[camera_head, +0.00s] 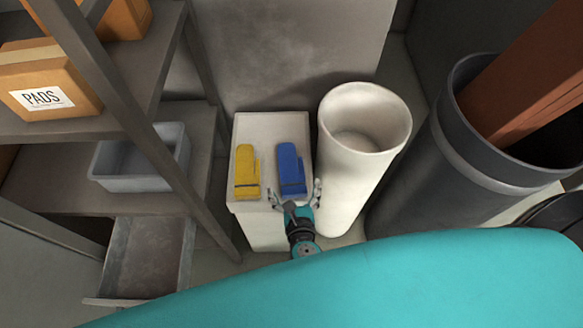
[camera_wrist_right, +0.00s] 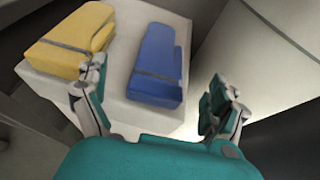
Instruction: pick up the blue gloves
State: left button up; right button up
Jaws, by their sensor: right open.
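The blue gloves (camera_head: 290,166) lie on top of a white box-shaped stand, on its right half. They also show in the right wrist view (camera_wrist_right: 158,62), between and beyond the fingers. Yellow gloves (camera_head: 246,170) lie to their left on the same stand (camera_head: 269,127). My right gripper (camera_head: 295,193) is open and empty at the near end of the blue gloves, its fingers spread wider than the gloves. In the right wrist view, its left finger (camera_wrist_right: 92,95) is near the yellow gloves. My left gripper is not in view.
A tall white open cylinder (camera_head: 352,170) stands close to the right of the stand. A dark bin (camera_head: 440,150) with a brown beam is farther right. At left, a grey shelf holds a box marked PADS (camera_head: 50,85) and a grey tray (camera_head: 140,160).

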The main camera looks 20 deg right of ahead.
aim_at(292, 172)
jog(key=x, duration=0.8)
jog(key=shift+d, duration=0.15)
jog(key=shift+s, duration=0.1)
jog(key=c, duration=1.3)
